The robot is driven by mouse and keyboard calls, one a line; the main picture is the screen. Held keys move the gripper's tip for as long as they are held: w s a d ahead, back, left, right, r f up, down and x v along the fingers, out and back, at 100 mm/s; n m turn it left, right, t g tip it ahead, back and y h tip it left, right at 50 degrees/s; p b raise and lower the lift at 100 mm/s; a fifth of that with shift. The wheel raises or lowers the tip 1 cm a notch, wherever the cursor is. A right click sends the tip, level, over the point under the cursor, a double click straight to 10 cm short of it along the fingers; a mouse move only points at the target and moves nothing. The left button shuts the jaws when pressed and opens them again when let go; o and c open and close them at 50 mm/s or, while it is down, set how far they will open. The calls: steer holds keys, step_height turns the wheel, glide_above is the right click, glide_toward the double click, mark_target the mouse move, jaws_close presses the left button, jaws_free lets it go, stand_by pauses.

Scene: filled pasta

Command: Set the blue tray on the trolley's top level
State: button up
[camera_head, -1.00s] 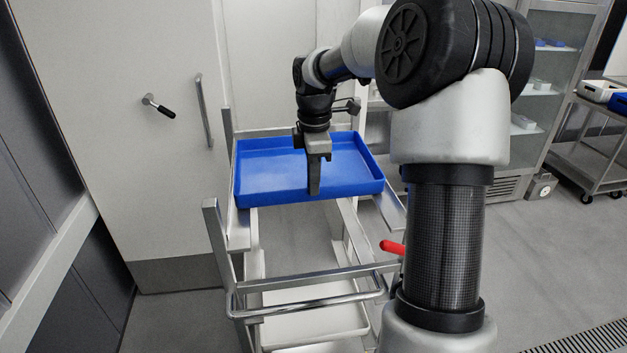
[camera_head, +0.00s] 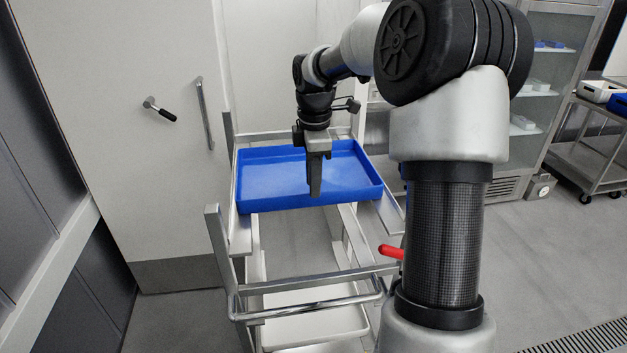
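The blue tray (camera_head: 265,201) is at the top of the metal trolley (camera_head: 215,235), between its side rails. It looks roughly level and empty. I cannot tell whether its base rests fully on the rails. My gripper (camera_head: 314,180) points down over the tray's near part, right of its middle. Its fingers overlap the near wall in the picture and show nearly edge-on. Whether they are shut on the wall or apart from it cannot be made out.
A trolley handle bar (camera_head: 305,313) crosses the near end, above a lower white shelf (camera_head: 315,328). A pale door with a handle (camera_head: 205,112) stands behind left. A glass-fronted cabinet (camera_head: 535,100) and another cart (camera_head: 590,165) stand right.

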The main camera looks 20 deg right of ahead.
step_height(320, 180, up, 14)
steer(key=p, duration=1.1)
steer(key=shift+f, duration=0.15)
